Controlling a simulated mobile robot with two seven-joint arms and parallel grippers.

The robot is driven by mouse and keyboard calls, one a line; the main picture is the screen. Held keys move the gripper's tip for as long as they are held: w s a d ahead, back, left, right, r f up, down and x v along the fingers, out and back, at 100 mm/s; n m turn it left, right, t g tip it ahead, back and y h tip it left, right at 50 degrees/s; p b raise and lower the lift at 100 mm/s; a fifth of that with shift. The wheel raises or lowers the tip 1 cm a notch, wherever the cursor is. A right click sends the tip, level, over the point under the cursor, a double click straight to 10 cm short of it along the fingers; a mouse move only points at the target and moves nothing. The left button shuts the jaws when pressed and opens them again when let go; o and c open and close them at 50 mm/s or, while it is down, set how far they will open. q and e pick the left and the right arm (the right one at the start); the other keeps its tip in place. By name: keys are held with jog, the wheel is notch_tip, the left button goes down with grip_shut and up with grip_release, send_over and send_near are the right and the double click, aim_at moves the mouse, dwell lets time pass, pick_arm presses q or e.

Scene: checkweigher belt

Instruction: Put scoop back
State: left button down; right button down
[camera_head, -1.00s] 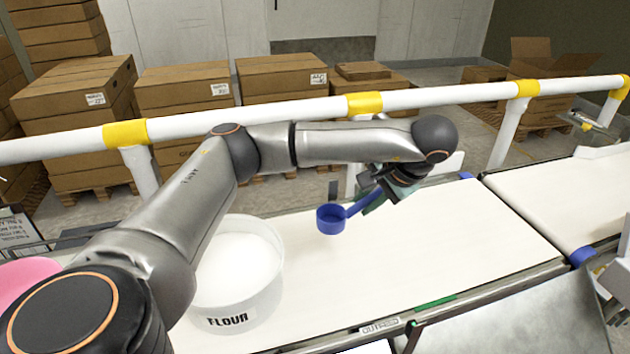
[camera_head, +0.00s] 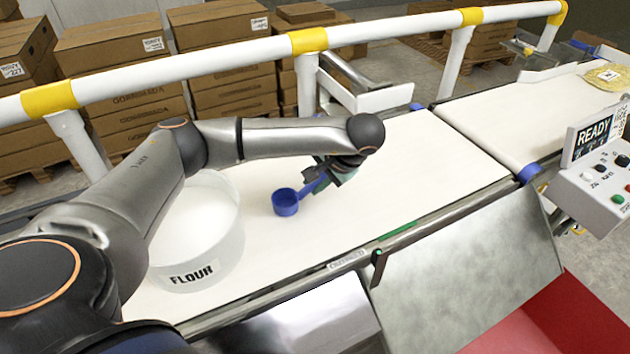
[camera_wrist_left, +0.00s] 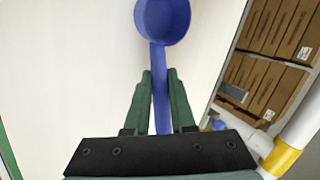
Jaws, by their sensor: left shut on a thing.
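A blue scoop (camera_head: 286,202) is above the white belt, to the right of the flour tub. My left gripper (camera_head: 324,180) is shut on its handle, and the cup end points left. In the left wrist view the scoop (camera_wrist_left: 163,20) extends from between the green fingers of my left gripper (camera_wrist_left: 160,95), its cup at the top of the picture. I cannot tell how far the scoop is above the belt. The white round tub labelled FLOUR (camera_head: 232,245) stands on the belt, with white flour inside and its left side hidden by my arm. My right gripper is not in view.
The white belt (camera_head: 400,170) is clear to the right of the scoop. A white rail with yellow bands (camera_head: 390,30) runs behind it. A control box reading READY (camera_head: 597,165) stands at the right. A yellowish bag (camera_head: 606,76) lies on the far belt. Cartons (camera_head: 225,65) are stacked behind.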

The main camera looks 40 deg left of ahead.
pick_arm(q)
jog(key=c, duration=0.8)
grip_release()
jog(key=shift+o, duration=0.2)
jog(key=v, duration=1.2)
jog(key=shift+p, duration=0.45)
